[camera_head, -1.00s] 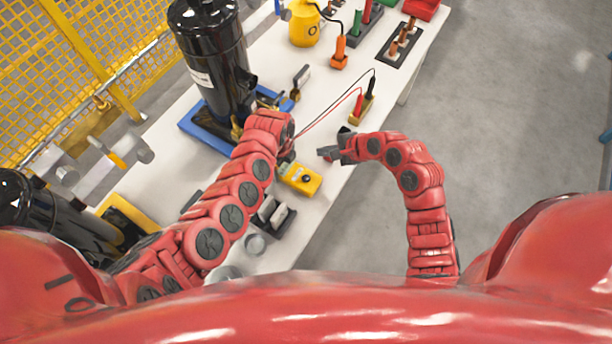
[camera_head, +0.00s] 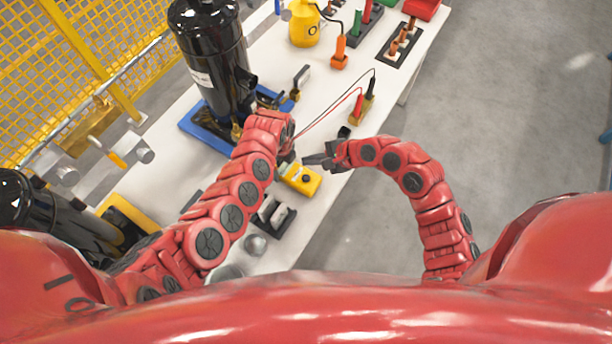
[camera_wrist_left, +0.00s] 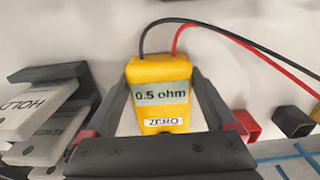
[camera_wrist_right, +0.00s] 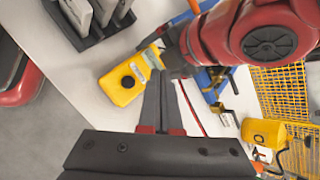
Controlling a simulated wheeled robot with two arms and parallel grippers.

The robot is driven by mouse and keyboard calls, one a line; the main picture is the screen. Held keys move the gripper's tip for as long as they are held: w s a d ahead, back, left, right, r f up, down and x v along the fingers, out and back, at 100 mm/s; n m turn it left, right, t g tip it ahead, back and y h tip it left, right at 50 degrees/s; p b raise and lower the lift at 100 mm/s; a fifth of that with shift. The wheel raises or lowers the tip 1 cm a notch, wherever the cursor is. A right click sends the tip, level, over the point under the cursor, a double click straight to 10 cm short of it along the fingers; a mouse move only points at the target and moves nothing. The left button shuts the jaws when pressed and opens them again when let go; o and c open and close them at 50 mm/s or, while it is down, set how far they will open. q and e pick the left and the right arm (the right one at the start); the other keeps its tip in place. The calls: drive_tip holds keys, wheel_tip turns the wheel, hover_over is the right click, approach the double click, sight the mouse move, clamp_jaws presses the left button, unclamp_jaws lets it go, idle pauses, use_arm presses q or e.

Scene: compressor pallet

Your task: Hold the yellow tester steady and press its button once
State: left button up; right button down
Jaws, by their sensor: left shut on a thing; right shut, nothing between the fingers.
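The yellow tester (camera_head: 303,180) lies on the white table near its right edge. In the left wrist view the tester (camera_wrist_left: 160,71) shows a display reading "0.5 ohm" and a "ZERO" label. My left gripper (camera_wrist_left: 162,88) is shut on it, one finger along each side. In the right wrist view the tester (camera_wrist_right: 113,93) shows its round black button (camera_wrist_right: 128,82) on the face. My right gripper (camera_wrist_right: 166,80) is shut and empty, its tips beside the tester and apart from the button in that view.
Red and black leads run from the tester to probes in a yellow holder (camera_head: 362,108). A black compressor (camera_head: 212,60) stands on a blue base behind my left arm. Dark holders with pale blocks (camera_head: 273,216) lie nearer me. Open floor lies right of the table.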

drive_tip(key=shift+f, duration=3.5)
drive_tip(key=shift+f, duration=0.15)
drive_tip(key=shift+f, duration=0.25)
drive_tip(key=shift+d+f, duration=0.1)
drive_tip(key=shift+f, duration=0.45)
drive_tip(key=shift+r, duration=0.95)
drive_tip(key=shift+r, duration=0.1)
wheel_tip(320, 180, up, 5)
drive_tip(key=shift+f, duration=0.1)
